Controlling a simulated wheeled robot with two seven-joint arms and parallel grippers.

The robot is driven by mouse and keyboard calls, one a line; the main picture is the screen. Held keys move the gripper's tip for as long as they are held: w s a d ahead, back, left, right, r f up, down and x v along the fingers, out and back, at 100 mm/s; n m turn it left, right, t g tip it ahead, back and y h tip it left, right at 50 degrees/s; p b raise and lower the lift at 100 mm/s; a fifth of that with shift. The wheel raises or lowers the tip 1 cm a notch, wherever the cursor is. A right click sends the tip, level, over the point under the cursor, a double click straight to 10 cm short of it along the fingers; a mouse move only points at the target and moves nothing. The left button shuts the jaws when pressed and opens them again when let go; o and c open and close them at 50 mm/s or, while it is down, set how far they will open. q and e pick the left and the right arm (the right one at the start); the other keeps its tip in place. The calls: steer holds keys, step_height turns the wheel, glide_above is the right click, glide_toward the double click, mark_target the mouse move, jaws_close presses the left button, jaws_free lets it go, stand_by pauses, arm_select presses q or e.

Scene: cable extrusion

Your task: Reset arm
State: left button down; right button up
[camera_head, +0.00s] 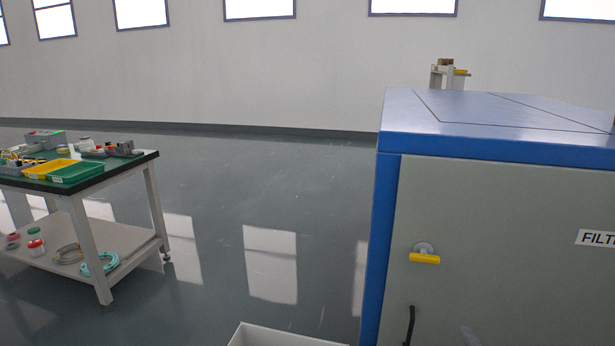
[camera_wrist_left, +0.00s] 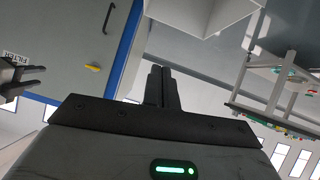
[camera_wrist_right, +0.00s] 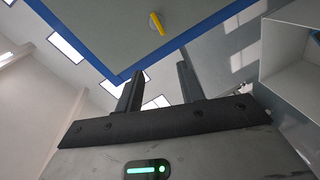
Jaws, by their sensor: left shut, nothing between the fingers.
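My left gripper (camera_wrist_left: 160,88) shows in the left wrist view with its two dark fingers together and nothing between them. My right gripper (camera_wrist_right: 158,85) shows in the right wrist view with its fingers apart and the space between them empty. Its fingers also appear at the left edge of the left wrist view (camera_wrist_left: 30,77). Neither gripper is seen touching anything.
A grey and blue cabinet (camera_head: 480,240) with a yellow handle (camera_head: 425,258) stands at the right. A white open box (camera_head: 285,336) is at the bottom. A table (camera_head: 120,162) with trays and parts is at the left. The floor between is clear.

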arm_select(q)
steer(key=r+p, duration=0.1)
steer(key=p, duration=0.2)
steer(key=shift+s+a+r+p, duration=0.1)
steer(key=shift+a+r+p, duration=0.1)
steer(key=shift+r+p, duration=0.2)
arm_select(e)
steer(key=s+a+f+m+g+y, duration=0.2)
steer(key=s+a+f+m+y, duration=0.1)
steer(key=s, duration=0.5)
steer(key=s+a+f+m+g+y, duration=0.3)
steer(key=s+a+f+m, duration=0.3)
steer(key=s+a+m, duration=0.1)
steer(key=shift+s+a+m, duration=0.3)
steer(key=shift+s+a, duration=0.05)
steer(key=shift+a, duration=0.2)
steer(key=shift+f, duration=0.1)
